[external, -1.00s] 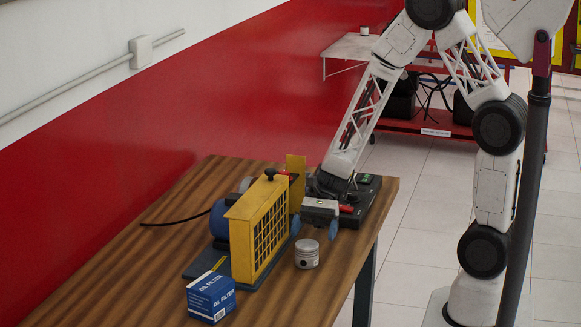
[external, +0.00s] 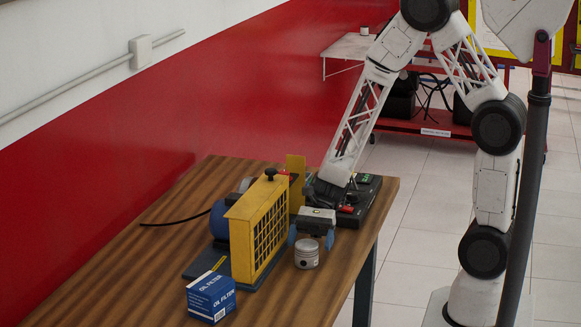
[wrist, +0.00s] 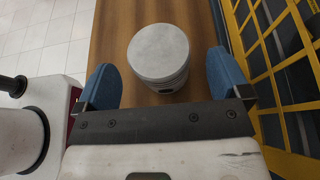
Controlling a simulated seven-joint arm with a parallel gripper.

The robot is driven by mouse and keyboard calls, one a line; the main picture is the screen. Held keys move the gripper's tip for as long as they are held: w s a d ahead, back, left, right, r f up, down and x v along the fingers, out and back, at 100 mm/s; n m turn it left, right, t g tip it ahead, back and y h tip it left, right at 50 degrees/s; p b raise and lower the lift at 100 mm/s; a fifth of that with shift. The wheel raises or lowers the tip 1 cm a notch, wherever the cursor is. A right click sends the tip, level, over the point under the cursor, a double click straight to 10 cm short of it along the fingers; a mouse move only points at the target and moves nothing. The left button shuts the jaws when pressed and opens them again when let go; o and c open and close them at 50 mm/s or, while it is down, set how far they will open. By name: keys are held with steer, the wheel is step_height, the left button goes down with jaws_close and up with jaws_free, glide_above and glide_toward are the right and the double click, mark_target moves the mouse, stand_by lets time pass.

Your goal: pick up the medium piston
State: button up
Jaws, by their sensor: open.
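The piston (external: 307,254) is a small grey metal cylinder standing upright on the wooden table, right of the yellow cage. In the wrist view the piston (wrist: 158,55) shows its flat round top, between and slightly beyond the two blue fingertips. My gripper (external: 311,238) is open, with one blue finger on each side of the piston in the picture and gaps to both. The wrist view shows the open gripper (wrist: 164,78) empty, the piston nearer the right finger. No contact shows.
A yellow cage-guarded machine (external: 258,237) stands close left of the piston; its mesh also shows at right in the wrist view (wrist: 285,60). A blue and white oil filter box (external: 211,297) sits at the front. A black device (external: 360,198) lies behind my gripper. The table's right edge is near.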

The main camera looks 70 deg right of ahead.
mark_target(306, 244)
steer(key=shift+x, duration=1.65)
steer(key=c, duration=1.2)
steer(key=shift+r, duration=0.15)
steer(key=shift+r, duration=1.65)
steer(key=s+d, duration=0.1)
steer(key=s, duration=0.4)
steer(key=s+d+r, duration=0.1)
steer(key=s, duration=0.4)
steer(key=s+d, duration=0.1)
steer(key=s, duration=0.4)
steer(key=shift+s+d+r, duration=0.25)
steer(key=shift+s, duration=0.05)
